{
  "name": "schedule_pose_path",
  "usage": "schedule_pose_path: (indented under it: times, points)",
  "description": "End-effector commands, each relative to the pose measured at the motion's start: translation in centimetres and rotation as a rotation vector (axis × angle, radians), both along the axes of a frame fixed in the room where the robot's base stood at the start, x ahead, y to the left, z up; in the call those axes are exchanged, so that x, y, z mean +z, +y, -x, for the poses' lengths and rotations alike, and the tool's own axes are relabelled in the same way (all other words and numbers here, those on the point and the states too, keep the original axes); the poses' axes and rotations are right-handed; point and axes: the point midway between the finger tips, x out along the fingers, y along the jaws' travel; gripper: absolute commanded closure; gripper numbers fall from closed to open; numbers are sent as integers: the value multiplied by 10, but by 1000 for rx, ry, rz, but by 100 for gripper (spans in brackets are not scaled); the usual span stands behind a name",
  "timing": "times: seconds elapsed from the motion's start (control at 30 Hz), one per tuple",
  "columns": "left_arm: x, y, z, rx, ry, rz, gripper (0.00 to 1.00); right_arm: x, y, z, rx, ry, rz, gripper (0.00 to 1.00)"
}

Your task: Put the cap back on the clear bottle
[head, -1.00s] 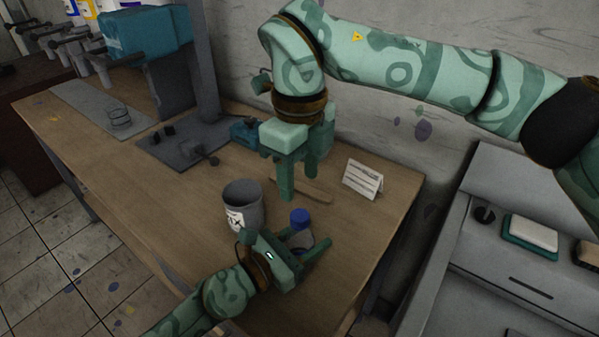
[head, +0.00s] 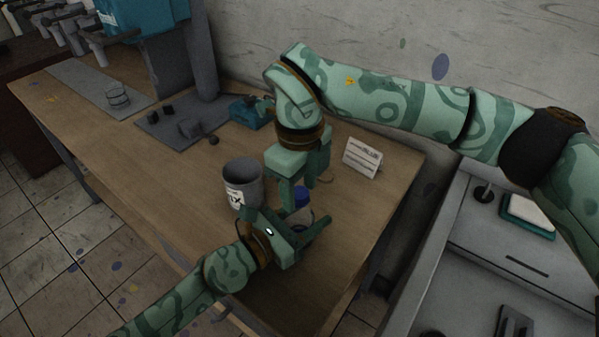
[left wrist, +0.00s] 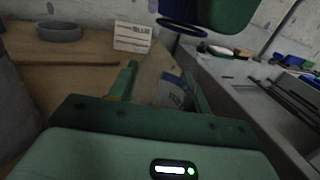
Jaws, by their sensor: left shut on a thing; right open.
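The clear bottle (head: 299,221) stands on the wooden table, partly hidden behind my left gripper. My left gripper (head: 306,224) is shut on its body; the bottle's blue print (left wrist: 175,92) shows between the fingers in the left wrist view. The blue cap (head: 301,197) sits at the bottle's top; whether it is seated or loose I cannot tell. Any contact is hidden.
A grey can (head: 242,178) with a label stands just left of the bottle. A white card (head: 362,158) stands behind to the right. A dark plate with small parts (head: 184,127) lies further left. The table's front left is clear.

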Motion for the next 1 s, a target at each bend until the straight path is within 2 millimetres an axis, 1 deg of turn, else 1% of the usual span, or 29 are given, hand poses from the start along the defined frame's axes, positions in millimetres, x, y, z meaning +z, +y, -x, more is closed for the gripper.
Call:
schedule_pose_path:
  times: [0.27, 0.3, 0.37, 0.4, 0.43, 0.77, 0.8, 0.87, 0.9, 1.0]
  points:
    - [0, 0, 0, 0, 0, 0, 100, -1, 0, 0, 0, 0, 0, 53]
    - [0, 0, 0, 0, 0, 0, 100, -1, 0, 0, 0, 0, 0, 64]
    - [0, 0, 0, 0, 0, 0, 100, -1, 0, 0, 0, 0, 0, 80]
    - [0, 0, 0, 0, 0, 0, 100, -1, 0, 0, 0, 0, 0, 92]
    - [0, 0, 0, 0, 0, 0, 100, -1, 0, 0, 0, 0, 0, 98]
    - [0, 0, 0, 0, 0, 0, 100, -1, 0, 0, -10, -1, 1, 99]
    - [0, 0, 0, 0, 0, 0, 100, -1, 0, 0, -10, -1, 1, 69]
    - [0, 0, 0, 0, 0, 0, 100, -1, 0, 0, -11, -1, 1, 53]
    - [0, 0, 0, 0, 0, 0, 100, -1, 0, 0, -10, -1, 1, 47]
    - [0, 0, 0, 0, 0, 0, 100, -1, 0, 0, -10, 0, 0, 47]
